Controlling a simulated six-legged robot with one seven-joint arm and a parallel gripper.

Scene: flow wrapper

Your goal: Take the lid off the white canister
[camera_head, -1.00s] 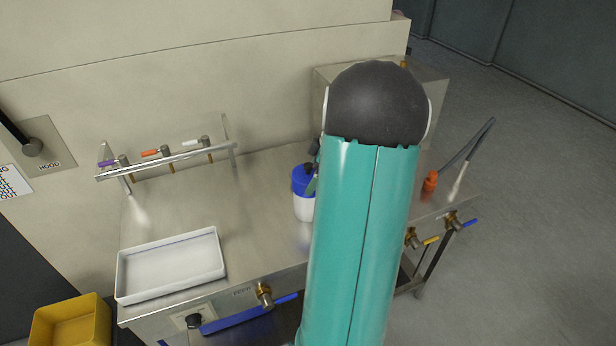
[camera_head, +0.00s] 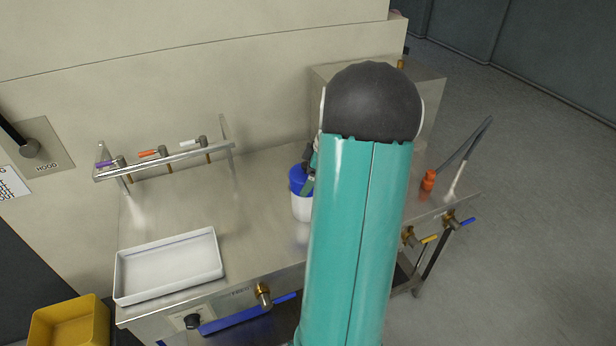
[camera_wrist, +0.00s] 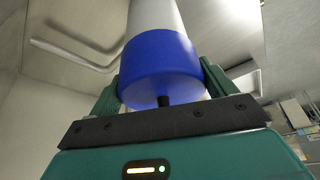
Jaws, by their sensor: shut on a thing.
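The white canister (camera_head: 301,208) stands on the steel bench, partly hidden behind my arm in the head view. Its blue lid (camera_head: 298,180) sits on top. In the wrist view the blue lid (camera_wrist: 160,66) is between my gripper's two green fingers, with the white canister body (camera_wrist: 153,15) beyond it. My gripper (camera_wrist: 160,88) is shut on the lid, one finger on each side. The lid and body meet with no visible gap. In the head view most of my gripper is hidden by my arm.
A white tray (camera_head: 170,268) lies at the bench's front left. A rail with several coloured valves (camera_head: 165,160) stands at the back. An orange-capped item (camera_head: 428,182) and a hose (camera_head: 462,165) are at the right. A yellow bin (camera_head: 70,325) is below left. The bench between tray and canister is clear.

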